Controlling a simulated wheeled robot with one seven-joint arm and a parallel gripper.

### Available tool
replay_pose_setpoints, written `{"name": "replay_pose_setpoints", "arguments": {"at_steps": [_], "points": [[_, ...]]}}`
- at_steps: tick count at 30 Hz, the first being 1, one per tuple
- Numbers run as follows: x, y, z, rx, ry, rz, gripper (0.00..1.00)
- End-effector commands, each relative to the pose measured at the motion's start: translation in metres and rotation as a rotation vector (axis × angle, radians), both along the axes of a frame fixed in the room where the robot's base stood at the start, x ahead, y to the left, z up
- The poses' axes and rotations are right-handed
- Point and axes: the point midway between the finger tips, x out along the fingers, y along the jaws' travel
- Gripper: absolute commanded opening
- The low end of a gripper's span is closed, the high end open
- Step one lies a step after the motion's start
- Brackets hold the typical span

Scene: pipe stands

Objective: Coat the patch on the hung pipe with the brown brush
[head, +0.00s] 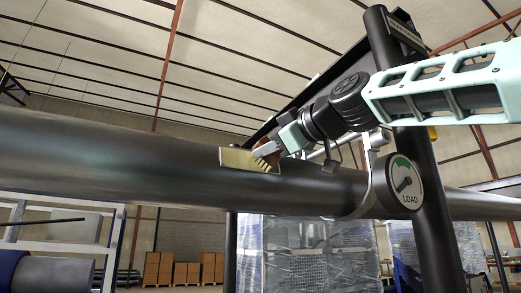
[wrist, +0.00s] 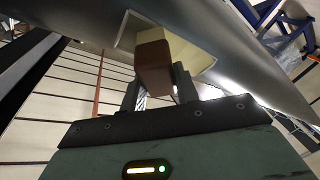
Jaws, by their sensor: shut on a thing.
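The hung pipe (head: 110,155) is a thick dark grey tube running across the head view. It also fills the upper part of the wrist view (wrist: 245,75). The patch (head: 237,158) is a pale cream area on the pipe's near side, and it shows behind the brush in the wrist view (wrist: 201,60). My gripper (head: 272,149) reaches in from the right and is shut on the brown brush (wrist: 153,65). Part of the patch is hidden behind the brush.
A round LOAD gauge (head: 403,182) and a clamp band (head: 378,185) sit on the pipe right of the patch, near a dark upright post (head: 437,225). Wrapped pallets (head: 305,250) and cardboard boxes (head: 185,272) stand behind. A blue-and-grey roller lies low at left.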

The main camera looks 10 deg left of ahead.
Motion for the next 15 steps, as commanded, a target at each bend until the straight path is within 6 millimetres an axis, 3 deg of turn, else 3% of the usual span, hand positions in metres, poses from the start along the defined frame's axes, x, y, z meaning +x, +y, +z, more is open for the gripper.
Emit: {"name": "replay_pose_setpoints", "arguments": {"at_steps": [15], "points": [[0.017, -0.025, -0.002, 0.0, -0.001, -0.002, 0.04]]}}
